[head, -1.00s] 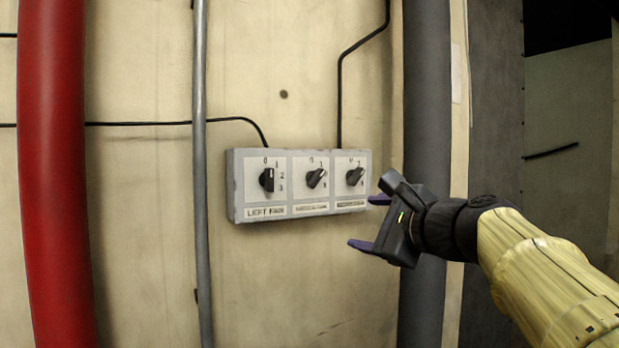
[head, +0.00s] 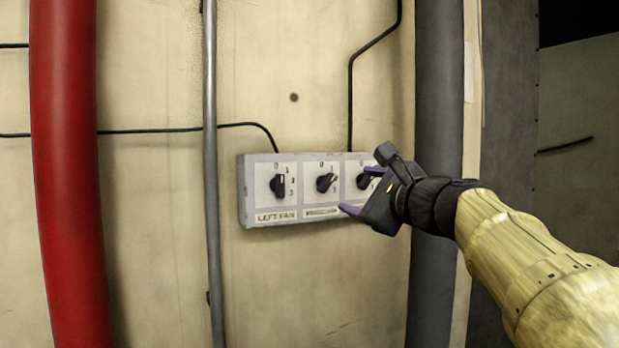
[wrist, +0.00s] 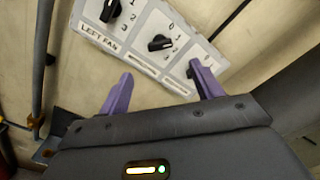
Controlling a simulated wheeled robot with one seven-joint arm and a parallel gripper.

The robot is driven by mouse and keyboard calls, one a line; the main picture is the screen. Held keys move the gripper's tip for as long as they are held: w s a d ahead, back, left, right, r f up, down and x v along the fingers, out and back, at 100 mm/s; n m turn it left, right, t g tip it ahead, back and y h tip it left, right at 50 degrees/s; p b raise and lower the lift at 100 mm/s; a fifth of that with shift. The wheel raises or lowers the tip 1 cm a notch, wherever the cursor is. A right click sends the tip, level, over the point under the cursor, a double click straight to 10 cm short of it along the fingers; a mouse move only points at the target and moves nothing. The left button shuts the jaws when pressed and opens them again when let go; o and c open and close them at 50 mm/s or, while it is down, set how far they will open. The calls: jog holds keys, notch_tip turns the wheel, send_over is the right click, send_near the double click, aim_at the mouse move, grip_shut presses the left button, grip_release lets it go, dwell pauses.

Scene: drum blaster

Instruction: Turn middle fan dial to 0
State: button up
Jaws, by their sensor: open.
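A grey control box (head: 244,190) on the wall carries three black dials. The middle fan dial (head: 326,182) is turned diagonally, its upper end toward the right; it also shows in the wrist view (wrist: 159,43). The left fan dial (head: 278,185) stands nearly upright. The right dial (head: 363,181) is partly hidden by my gripper. My gripper (head: 358,191) is open and empty, in front of the box's right part. In the wrist view its purple fingers (wrist: 160,90) are spread wide, with the middle dial beyond and between them, apart from both.
A grey conduit (head: 213,200) runs vertically left of the box, with a red pipe (head: 66,190) farther left. A thick dark pipe (head: 438,100) stands right of the box behind my arm. Black cables lead to the box from above. The wall below the box is clear.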

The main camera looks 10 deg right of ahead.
aim_at(329, 184)
jog(key=p+x, duration=0.4)
jog(key=x, duration=0.6)
jog(key=shift+w, duration=0.1)
jog(key=shift+w+a+f, duration=0.1)
jog(key=shift+w+a, duration=0.1)
jog(key=shift+w, duration=0.35)
jog(key=shift+s, duration=0.1)
jog(key=c, duration=1)
